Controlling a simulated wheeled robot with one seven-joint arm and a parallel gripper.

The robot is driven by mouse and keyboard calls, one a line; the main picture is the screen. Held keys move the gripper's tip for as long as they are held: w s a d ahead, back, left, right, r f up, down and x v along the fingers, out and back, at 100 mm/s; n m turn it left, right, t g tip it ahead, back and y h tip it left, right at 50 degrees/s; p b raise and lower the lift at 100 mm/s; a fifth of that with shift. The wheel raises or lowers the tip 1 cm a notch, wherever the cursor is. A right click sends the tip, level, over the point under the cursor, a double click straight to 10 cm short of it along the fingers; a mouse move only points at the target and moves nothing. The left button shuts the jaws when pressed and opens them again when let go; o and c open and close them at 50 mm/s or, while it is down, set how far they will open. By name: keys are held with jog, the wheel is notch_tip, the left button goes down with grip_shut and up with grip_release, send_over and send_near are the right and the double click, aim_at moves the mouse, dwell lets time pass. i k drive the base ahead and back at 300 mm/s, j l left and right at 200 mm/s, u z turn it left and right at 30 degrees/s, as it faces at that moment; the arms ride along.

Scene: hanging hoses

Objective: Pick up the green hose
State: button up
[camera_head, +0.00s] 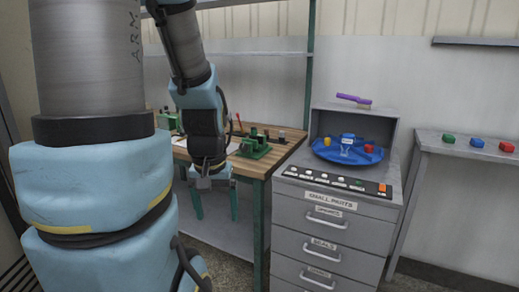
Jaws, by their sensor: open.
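I cannot make out a green hose in the head view. My gripper (207,184) hangs from my arm, left of centre, with its fingers pointing down. It is open, and I see nothing between its fingers. It shows in front of the near edge of a wooden-topped workbench (277,156) with green legs. My large blue and grey arm links cover the left side of the view and hide what lies behind them.
A green fixture (254,151) stands on the bench. A grey drawer cabinet (335,232) right of it holds a blue tray (334,155) with small coloured pieces. A purple brush (353,99) lies on top. A shelf (465,149) at right bears green, blue and red blocks.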

aim_at(253, 130)
jog(key=i+l, duration=0.15)
jog(key=l, duration=0.25)
jog(key=i+l, duration=0.1)
jog(key=l, duration=0.3)
jog(key=i+l, duration=0.15)
jog(key=l, duration=0.25)
jog(key=i+l+u, duration=0.1)
jog(key=l, duration=0.25)
jog(key=u, duration=0.4)
jog(key=l+u, duration=0.15)
jog(key=u, duration=0.6)
jog(key=l+u, duration=0.15)
jog(key=u, duration=0.2)
